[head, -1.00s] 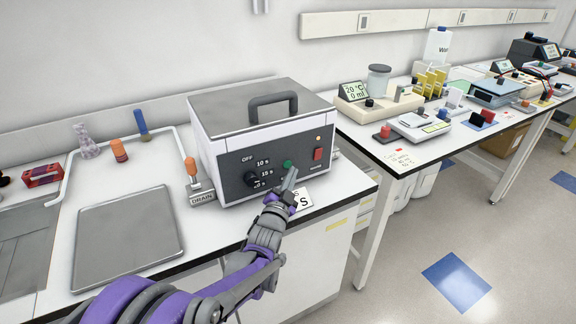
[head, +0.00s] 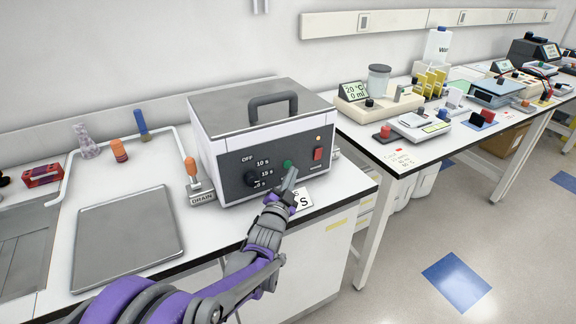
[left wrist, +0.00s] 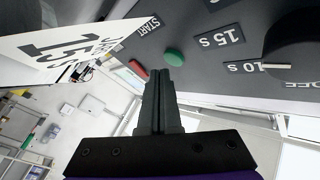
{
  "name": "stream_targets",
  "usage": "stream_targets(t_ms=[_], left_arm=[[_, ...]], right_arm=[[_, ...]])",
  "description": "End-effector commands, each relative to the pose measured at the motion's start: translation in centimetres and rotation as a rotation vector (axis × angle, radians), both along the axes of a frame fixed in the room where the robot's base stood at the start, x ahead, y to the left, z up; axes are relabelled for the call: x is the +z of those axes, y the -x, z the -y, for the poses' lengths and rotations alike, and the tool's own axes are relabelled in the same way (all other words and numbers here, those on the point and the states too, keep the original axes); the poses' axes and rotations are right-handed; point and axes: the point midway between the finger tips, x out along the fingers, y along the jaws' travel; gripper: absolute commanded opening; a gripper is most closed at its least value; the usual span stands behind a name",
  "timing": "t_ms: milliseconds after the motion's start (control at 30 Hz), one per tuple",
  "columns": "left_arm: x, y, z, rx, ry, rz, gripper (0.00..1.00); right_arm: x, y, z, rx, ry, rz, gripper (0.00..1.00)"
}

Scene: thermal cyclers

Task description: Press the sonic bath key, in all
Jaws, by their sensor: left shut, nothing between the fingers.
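The sonic bath (head: 220,125) is a white box with a grey lid and handle, standing at the right end of the near bench. Its dark front panel has a black dial (head: 252,179), a green key (head: 287,163) and a red switch (head: 318,154). My left gripper (head: 293,172) is shut and empty, with its tips just in front of the green key. In the left wrist view the closed fingertips (left wrist: 158,73) lie just below the green key (left wrist: 174,57), beside a START label. I cannot tell whether they touch. My right gripper is not in view.
A white card (head: 302,199) stands by the bath's front; in the left wrist view (left wrist: 60,45) it reads 15 S. An orange-handled drain valve (head: 190,168) stands left of the bath. A grey lid plate (head: 125,235) lies further left. Another bench (head: 400,152) with instruments stands right.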

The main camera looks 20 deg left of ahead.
Motion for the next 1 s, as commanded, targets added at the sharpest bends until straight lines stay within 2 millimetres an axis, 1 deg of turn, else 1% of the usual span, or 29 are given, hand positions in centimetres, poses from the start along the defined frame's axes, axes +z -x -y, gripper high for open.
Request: stream_targets(t_ms=[567,833,1000], left_arm=[[-0.01,-0.02,-0.02,0.000,0.000,0.000,0.00],[0.00,-0.53,-0.64,0.001,0.000,0.001,0.00],[0.01,-0.57,-0.68,0.000,0.000,0.000,0.00]], right_arm=[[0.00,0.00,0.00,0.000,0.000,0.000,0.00],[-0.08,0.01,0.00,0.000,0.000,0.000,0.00],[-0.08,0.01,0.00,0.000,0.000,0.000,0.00]])
